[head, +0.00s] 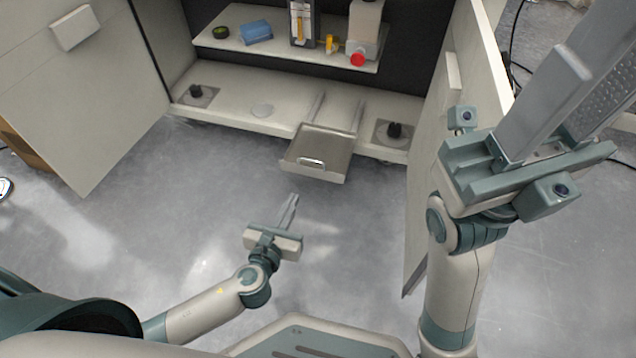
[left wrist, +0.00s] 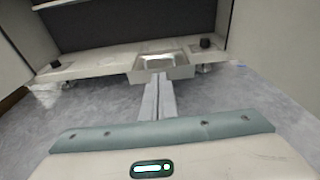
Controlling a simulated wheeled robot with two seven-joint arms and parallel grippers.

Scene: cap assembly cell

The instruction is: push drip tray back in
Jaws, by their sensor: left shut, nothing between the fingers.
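The drip tray (head: 328,138) is a shallow metal tray with a handle (head: 312,162) on its front wall. It sticks out past the front edge of the cabinet's bottom shelf, on two rails. It also shows in the left wrist view (left wrist: 178,72), straight ahead of the fingers. My left gripper (head: 293,198) is shut and empty, in front of the tray and pointing toward it. In the head view a gap shows between its fingertips and the tray front. My right gripper (head: 570,85) is raised at the right, its fingers apart and empty.
Cabinet doors stand open at left (head: 85,90) and right (head: 440,130); my right arm is beside the right one. The upper shelf (head: 285,52) holds a blue item (head: 256,32), a red-capped container (head: 363,30) and other things. Black knobs (head: 395,130) flank the tray. Floor before it is clear.

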